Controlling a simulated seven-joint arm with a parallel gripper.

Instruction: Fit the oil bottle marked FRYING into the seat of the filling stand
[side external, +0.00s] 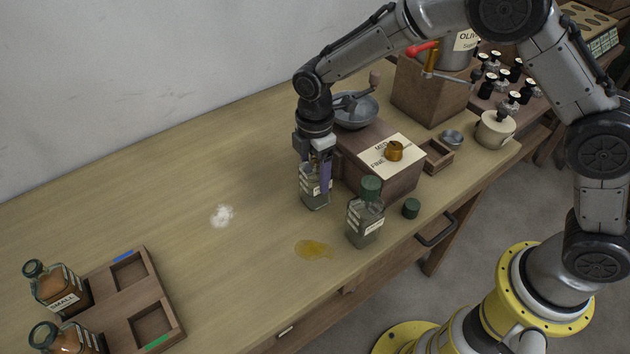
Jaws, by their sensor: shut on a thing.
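My gripper (318,170) points down and is shut on a clear glass bottle (314,201) with a pale label. The bottle is upright at the table, left of the brown wooden box; I cannot tell whether its base touches the table. My fingers hide its upper part. A second glass bottle (364,226) with a green cap stands to the right and nearer the front edge. I cannot read either label, so I cannot tell which is marked FRYING. A wooden holder (172,308) at the lower left has two square recesses, both empty, beside blue and green marks; it may be the filling stand.
A yellow oil puddle (313,249) and white powder (221,215) lie on the table (235,265). A brown bottle marked SMALL (57,289) and another brown bottle (68,339) stand left of the holder. A wooden box (376,172) is close right of my gripper; a green cap (411,208) lies near it.

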